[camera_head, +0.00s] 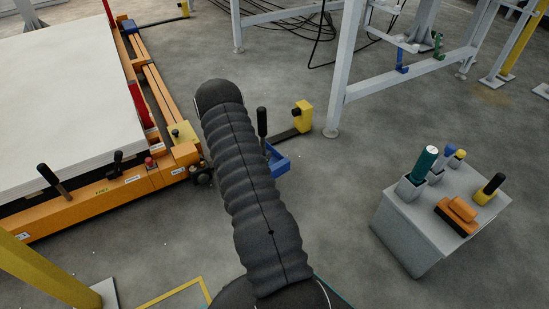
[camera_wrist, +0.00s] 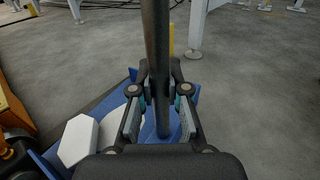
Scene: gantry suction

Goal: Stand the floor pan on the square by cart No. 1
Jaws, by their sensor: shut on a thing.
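The floor pan is blue with a tall dark handle. In the head view its blue tray (camera_head: 280,163) and handle top (camera_head: 262,122) show just right of my arm, beside the orange cart's corner. In the wrist view my gripper (camera_wrist: 160,98) is shut around the upright dark handle (camera_wrist: 156,45), above the blue tray (camera_wrist: 50,163). A white hexagonal piece (camera_wrist: 78,140) lies in the tray. I cannot tell whether the pan touches the floor. A yellow square outline (camera_head: 184,290) is partly visible on the floor at the bottom; its rest is cut off or hidden. My arm hides the gripper in the head view.
The orange cart (camera_head: 150,183) carries a white slab (camera_head: 60,95) at left; its number is unreadable. A yellow post (camera_head: 50,272) stands bottom left. A grey box (camera_head: 425,225) with tools is right. White frame legs (camera_head: 344,75) stand behind. Grey floor between is open.

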